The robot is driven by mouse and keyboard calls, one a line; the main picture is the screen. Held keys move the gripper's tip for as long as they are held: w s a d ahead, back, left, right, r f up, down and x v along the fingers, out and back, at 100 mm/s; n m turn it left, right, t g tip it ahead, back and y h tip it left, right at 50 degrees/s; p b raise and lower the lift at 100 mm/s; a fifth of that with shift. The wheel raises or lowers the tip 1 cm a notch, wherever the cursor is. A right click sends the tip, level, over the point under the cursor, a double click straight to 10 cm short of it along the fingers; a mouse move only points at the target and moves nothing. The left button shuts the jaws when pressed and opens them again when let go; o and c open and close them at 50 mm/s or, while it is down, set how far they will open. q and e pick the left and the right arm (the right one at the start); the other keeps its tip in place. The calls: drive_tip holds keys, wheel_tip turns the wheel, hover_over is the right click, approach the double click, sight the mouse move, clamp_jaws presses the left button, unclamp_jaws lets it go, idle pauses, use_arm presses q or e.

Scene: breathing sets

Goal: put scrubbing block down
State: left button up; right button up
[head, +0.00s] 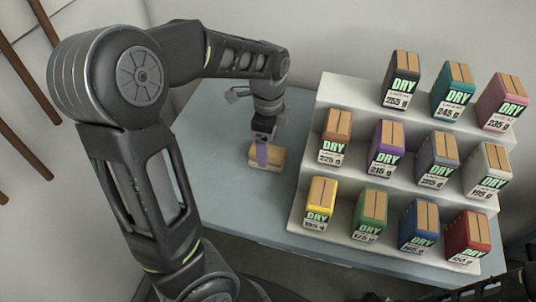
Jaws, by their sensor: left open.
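The scrubbing block (273,164) is a small tan block with a paler lower part and a purple band across it. It sits on the blue-grey table, left of the white stepped rack. My left gripper (264,138) is directly above the block, pointing down, with its jaws open. Its fingertips are small here, and I cannot tell whether they touch the block. Only dark parts of my right arm show at the bottom right corner; its gripper is not visible.
The white stepped rack (310,183) holds several coloured packs marked DRY in three rows. The yellow pack (321,203) is at the front left, the brown pack (336,137) above it. The blue-grey table (225,195) is clear around the block. A wall stands behind.

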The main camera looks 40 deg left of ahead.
use_arm(q)
wheel_tip(320, 180, down, 4)
drive_tip(key=shift+r, duration=0.1)
drive_tip(key=shift+c, duration=0.2)
idle(0.4)
drive_tip(key=c, duration=1.7)
drive_tip(key=shift+o, duration=0.2)
wheel_tip(320, 180, up, 10)
drive_tip(key=shift+r, duration=0.1)
drive_tip(key=shift+s, duration=0.1)
